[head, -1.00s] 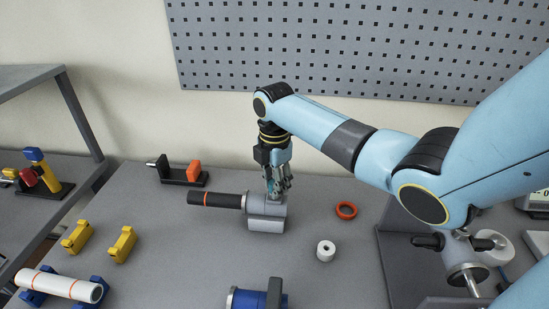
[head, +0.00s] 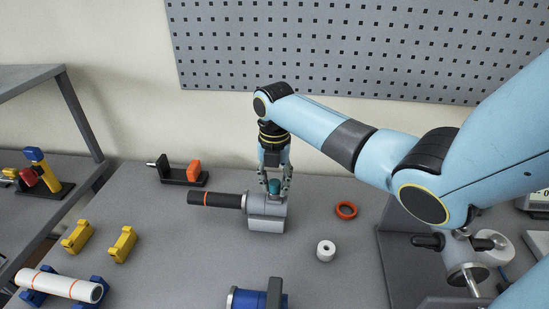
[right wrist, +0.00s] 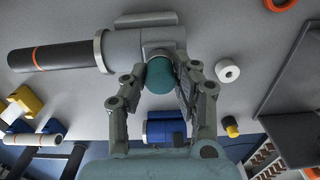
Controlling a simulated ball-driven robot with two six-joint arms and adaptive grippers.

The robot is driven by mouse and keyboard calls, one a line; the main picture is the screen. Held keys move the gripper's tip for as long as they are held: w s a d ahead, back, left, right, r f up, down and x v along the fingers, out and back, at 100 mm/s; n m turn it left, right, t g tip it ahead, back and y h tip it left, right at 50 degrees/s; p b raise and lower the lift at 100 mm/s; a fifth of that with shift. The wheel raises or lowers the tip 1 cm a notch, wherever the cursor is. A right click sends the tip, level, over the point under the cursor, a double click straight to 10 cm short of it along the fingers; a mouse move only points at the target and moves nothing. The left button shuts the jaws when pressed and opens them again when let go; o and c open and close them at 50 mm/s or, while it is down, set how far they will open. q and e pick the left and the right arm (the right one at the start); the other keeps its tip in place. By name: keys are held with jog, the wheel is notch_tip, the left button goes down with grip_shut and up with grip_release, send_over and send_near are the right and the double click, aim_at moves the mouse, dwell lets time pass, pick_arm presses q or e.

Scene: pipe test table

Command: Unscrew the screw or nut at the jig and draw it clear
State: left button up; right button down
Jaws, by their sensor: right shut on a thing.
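The jig (head: 267,222) is a grey block on the table with a black handle-like bar (head: 214,199) with an orange ring out to its left. A teal rounded screw or nut (head: 274,186) sits on top of the jig; it shows in the right wrist view (right wrist: 160,76) between the fingers. My right gripper (head: 275,184) comes down from above and is shut on the teal piece, one finger on either side. Whether the teal piece still touches the jig's thread is hidden. My left gripper is not in view.
An orange ring (head: 346,210) and a white roller (head: 326,250) lie right of the jig. Yellow blocks (head: 122,244) and a white pipe (head: 62,285) on blue supports are at left. A black stand (head: 180,174) is behind.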

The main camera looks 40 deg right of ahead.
jog(key=n, duration=0.5)
jog(key=c, duration=0.6)
grip_release()
jog(key=m, duration=0.4)
jog(key=shift+m, duration=1.1)
